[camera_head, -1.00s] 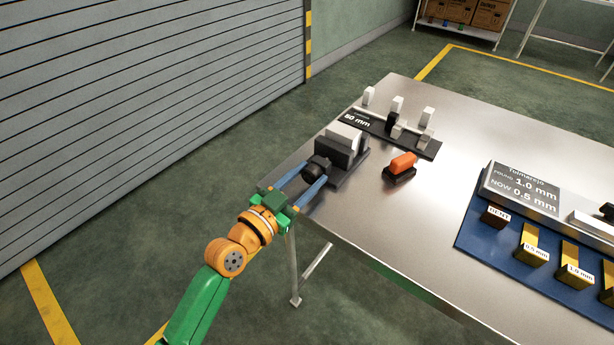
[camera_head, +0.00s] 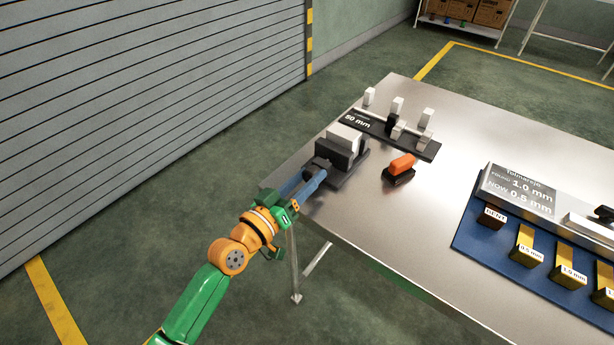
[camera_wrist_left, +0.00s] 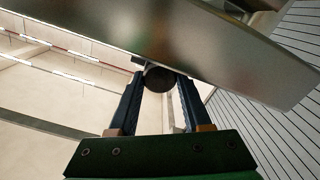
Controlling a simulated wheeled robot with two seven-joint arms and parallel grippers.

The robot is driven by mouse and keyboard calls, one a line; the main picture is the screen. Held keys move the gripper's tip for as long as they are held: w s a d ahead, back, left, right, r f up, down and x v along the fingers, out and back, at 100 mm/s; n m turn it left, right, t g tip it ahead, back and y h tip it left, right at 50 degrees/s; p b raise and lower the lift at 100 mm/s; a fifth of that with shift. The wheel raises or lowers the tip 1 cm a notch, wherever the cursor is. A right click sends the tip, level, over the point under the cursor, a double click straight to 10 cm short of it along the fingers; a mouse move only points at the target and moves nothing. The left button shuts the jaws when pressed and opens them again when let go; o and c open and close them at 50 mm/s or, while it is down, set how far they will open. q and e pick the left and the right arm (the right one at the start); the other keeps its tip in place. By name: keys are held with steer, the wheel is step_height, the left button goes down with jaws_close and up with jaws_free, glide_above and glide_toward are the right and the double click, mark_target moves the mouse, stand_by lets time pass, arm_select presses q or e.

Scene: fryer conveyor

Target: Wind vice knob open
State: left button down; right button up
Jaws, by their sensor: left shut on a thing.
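The vice (camera_head: 346,150), dark grey with a pale block at its jaws, sits at the table's left edge. Its round dark knob (camera_head: 316,166) faces out over that edge and is partly hidden by my fingers. My left gripper (camera_head: 319,172) is shut on the knob, with one blue finger on each side. In the left wrist view, the knob's round dark end (camera_wrist_left: 159,78) shows between the tips of my left gripper (camera_wrist_left: 160,84). My right gripper is in neither view.
The steel table (camera_head: 340,215) has an orange-topped dark block (camera_head: 401,165) right of the vice. A dark 50 mm gauge stand (camera_head: 412,146) lies behind. A blue mat (camera_head: 478,242) with labelled yellow blocks and a grey sign (camera_head: 520,188) is at right.

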arm_select(q)
steer(key=shift+n, duration=0.3)
stand_by(0.4)
steer(key=shift+c, duration=1.7)
jaws_free()
steer(key=shift+a, duration=0.1)
steer(key=v, duration=0.7)
